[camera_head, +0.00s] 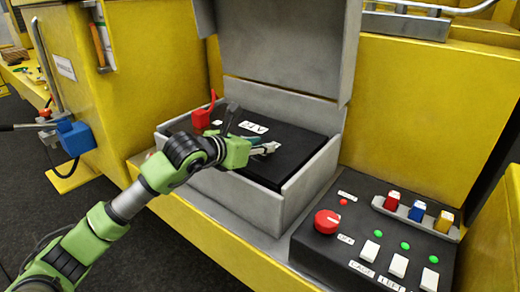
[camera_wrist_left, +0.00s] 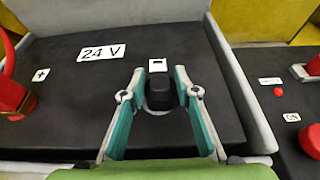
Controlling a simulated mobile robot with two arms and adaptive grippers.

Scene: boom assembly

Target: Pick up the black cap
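The black cap (camera_wrist_left: 160,92) sits on the dark 24 V battery box (camera_wrist_left: 60,125), just below a small white label with a minus sign. My left gripper (camera_wrist_left: 160,85) reaches over the box, with one fingertip on each side of the cap. The fingers look open, with little space between them and the cap; whether they touch it is hard to tell. In the head view the left gripper (camera_head: 268,147) is low over the battery top, and the cap cannot be made out there. My right gripper is not in view.
A red cap (camera_head: 201,119) stands at the box's left side by a plus label. A grey tray wall (camera_head: 312,178) surrounds the battery, with a raised grey lid (camera_head: 285,45) behind. A control panel (camera_head: 330,255) with a red knob (camera_head: 328,221) and several buttons lies to the right.

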